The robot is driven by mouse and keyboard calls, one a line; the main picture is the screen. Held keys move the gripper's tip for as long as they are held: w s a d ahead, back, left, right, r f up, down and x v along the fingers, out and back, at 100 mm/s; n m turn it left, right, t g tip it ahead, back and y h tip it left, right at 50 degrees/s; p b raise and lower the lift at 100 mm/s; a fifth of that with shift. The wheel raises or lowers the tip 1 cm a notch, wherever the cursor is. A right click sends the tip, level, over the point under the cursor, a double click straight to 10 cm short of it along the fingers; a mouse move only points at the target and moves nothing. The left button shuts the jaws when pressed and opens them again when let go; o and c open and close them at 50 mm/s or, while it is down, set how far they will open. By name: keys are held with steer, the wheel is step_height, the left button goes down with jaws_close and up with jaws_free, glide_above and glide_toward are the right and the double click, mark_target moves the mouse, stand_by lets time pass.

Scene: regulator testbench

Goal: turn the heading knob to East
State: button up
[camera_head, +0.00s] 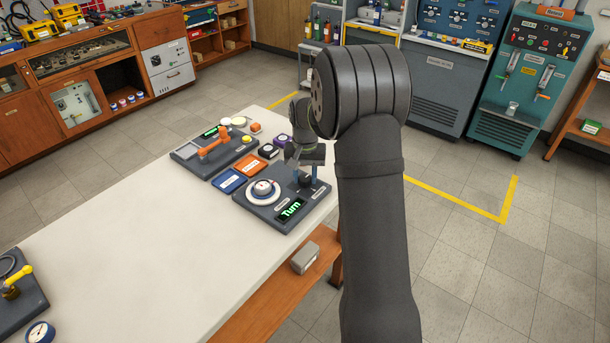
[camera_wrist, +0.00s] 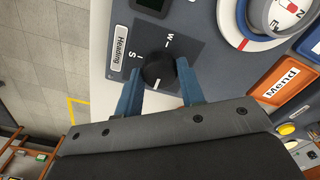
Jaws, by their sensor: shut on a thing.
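The black heading knob (camera_wrist: 158,71) sits on a dark square plate beside a "Heading" label (camera_wrist: 119,48) in the wrist view. The letters W and S show on the plate; the other marks are hidden by my gripper. A white line on the knob points down in the picture, toward my gripper's body. My gripper (camera_wrist: 158,75) is shut on the knob, one blue finger on each side. The compass dial (camera_wrist: 280,18) is partly in the wrist view.
Blue and orange trays (camera_head: 229,181) and another device with an orange lever (camera_head: 213,146) stand beyond the panel.

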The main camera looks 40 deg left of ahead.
mark_target(305, 178)
stand_by(0.3)
steer(key=o, duration=1)
steer(key=shift+r, duration=0.15)
step_height(305, 178, up, 17)
steer(key=shift+r, duration=0.15)
step_height(305, 178, down, 18)
steer(key=shift+r, duration=0.2)
stand_by(0.4)
